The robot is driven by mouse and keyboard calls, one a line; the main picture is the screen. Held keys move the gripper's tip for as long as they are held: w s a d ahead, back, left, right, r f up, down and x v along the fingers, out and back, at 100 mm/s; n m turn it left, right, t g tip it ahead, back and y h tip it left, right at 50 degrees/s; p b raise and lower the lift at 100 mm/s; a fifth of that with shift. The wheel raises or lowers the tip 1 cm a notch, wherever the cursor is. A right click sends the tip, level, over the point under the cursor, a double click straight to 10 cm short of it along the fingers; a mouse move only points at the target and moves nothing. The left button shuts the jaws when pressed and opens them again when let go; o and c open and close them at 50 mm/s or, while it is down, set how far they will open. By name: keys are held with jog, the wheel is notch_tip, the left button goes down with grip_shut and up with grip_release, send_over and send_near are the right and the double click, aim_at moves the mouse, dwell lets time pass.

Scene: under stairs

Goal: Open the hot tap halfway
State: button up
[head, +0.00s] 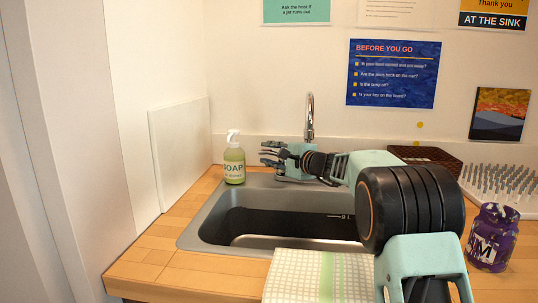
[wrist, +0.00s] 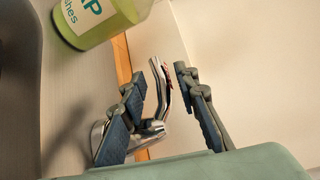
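The chrome tap (head: 309,115) rises behind the sink, its lower part hidden by my gripper and arm. My gripper (head: 268,154) is at the tap, pointing left toward the soap bottle. In the wrist view, a chrome lever (wrist: 159,88) with a small red mark stands between the two fingers of my gripper (wrist: 158,79). The fingers are open, one on each side of the lever, with a visible gap to the right finger. The lever joins a chrome body (wrist: 143,135) partly hidden by the left finger.
A green soap bottle (head: 235,162) stands just left of my gripper; it also shows in the wrist view (wrist: 98,20). The sink (head: 205,222) lies below. A checked cloth (head: 310,278), purple jar (head: 490,240), brown box (head: 428,156) and spiked rack (head: 497,184) are nearby. The wall is close behind.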

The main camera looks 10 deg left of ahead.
grip_shut()
jog(key=shift+r+p, duration=0.1)
jog(key=shift+p, duration=0.2)
jog(key=shift+s+d+r+n+g+y+p, duration=0.1)
jog(key=shift+s+d+n+g+y+p, duration=0.1)
jog(key=shift+n+g+y+p, duration=0.5)
jog(key=n+g+y+p, duration=0.1)
jog(key=p, duration=0.1)
jog(key=n+g+p, duration=0.1)
jog(key=shift+s+r+g+y+p, duration=0.1)
jog(key=shift+s+g+y+p, duration=0.2)
jog(key=shift+s+y+p, duration=0.1)
jog(key=n+g+p, duration=0.1)
jog(key=n+g+y+p, duration=0.1)
jog(key=p, duration=0.1)
jog(key=shift+s, duration=0.35)
jog(key=shift+s+d+g+p, duration=0.1)
jog(key=shift+g+p, duration=0.4)
jog(key=shift+p, duration=0.2)
jog(key=shift+f+n, duration=0.25)
jog(key=shift+n, duration=0.05)
